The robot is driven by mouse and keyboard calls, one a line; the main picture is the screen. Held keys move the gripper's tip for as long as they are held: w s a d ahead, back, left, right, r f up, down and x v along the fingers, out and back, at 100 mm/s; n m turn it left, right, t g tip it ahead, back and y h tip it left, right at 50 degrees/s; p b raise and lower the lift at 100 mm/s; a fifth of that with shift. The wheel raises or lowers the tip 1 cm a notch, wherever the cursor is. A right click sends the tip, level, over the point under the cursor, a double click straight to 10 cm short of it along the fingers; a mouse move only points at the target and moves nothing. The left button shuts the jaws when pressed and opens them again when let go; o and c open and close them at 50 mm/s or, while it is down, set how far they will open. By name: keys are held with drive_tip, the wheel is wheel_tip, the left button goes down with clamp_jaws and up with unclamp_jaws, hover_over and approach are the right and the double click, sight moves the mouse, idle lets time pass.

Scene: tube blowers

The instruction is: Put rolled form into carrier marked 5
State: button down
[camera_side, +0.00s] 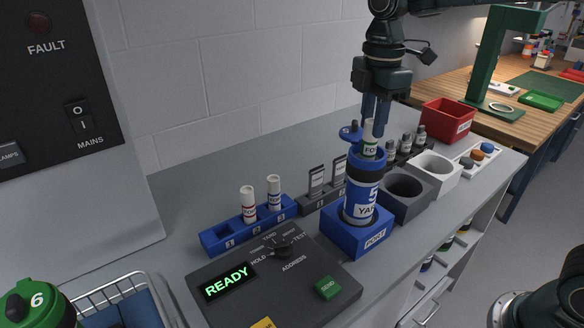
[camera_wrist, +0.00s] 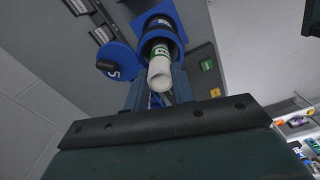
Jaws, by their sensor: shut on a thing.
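The carrier marked 5 (camera_side: 362,192) is a blue cylinder with a pale label. It stands upright in a blue post block (camera_side: 345,236). Its round blue lid (camera_side: 351,134) is swung open to the left; the lid shows a 5 in the wrist view (camera_wrist: 117,62). The rolled form (camera_side: 370,139) is a white tube with a green-marked label. My gripper (camera_side: 373,122) is shut on its upper part, directly above the carrier. In the wrist view the rolled form (camera_wrist: 160,72) points into the carrier's open mouth (camera_wrist: 158,30). Its lower end is hidden inside the rim.
A blue rack (camera_side: 250,226) with two white rolls stands left of the post. A control panel (camera_side: 270,285) reading READY lies in front. Grey (camera_side: 404,207) and white (camera_side: 440,168) sockets and a red bin (camera_side: 447,120) stand right. A green-topped carrier marked 6 (camera_side: 35,303) is front left.

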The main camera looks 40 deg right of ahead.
drive_tip(key=shift+f, duration=0.9)
drive_tip(key=c, duration=1.1)
unclamp_jaws()
drive_tip(key=shift+r, duration=0.2)
wheel_tip(320, 180, up, 14)
drive_tip(key=shift+f, duration=0.25)
